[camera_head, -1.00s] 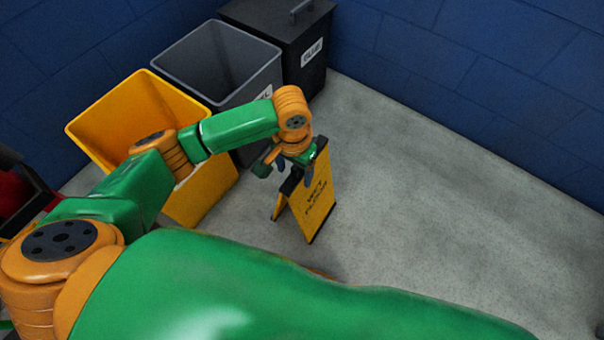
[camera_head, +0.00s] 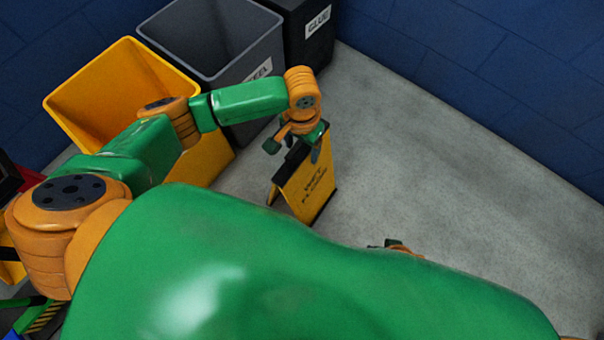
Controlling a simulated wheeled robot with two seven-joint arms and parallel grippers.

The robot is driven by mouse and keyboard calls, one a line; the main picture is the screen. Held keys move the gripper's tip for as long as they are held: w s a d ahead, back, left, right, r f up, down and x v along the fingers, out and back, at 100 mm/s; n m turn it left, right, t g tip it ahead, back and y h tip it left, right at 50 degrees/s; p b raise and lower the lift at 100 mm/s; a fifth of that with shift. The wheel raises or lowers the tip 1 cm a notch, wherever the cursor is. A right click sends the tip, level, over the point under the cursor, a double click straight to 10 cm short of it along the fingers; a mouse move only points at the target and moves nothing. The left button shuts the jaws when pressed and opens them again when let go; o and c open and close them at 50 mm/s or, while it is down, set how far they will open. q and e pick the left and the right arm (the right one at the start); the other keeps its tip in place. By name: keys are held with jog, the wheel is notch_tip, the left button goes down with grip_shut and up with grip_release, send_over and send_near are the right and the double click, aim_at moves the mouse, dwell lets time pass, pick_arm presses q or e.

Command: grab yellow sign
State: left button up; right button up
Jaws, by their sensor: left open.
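The yellow wet floor sign (camera_head: 312,190) stands upright on the grey floor, right of the yellow bin, with dark edges and dark lettering on its face. My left gripper (camera_head: 294,151) is open at the sign's top edge, with one finger to the left and one in front of its face. I cannot tell whether the fingers touch it. A small part of my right gripper (camera_head: 392,246) shows behind my large green body part at the lower middle. Its fingers are mostly hidden.
An open yellow bin (camera_head: 190,84), an open grey bin (camera_head: 262,48) and a black bin labelled GLUE (camera_head: 322,52) stand along the blue wall (camera_head: 470,62). The floor (camera_head: 430,190) right of the sign is clear.

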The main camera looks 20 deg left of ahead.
pick_arm(q)
grip_shut()
dwell(1.5)
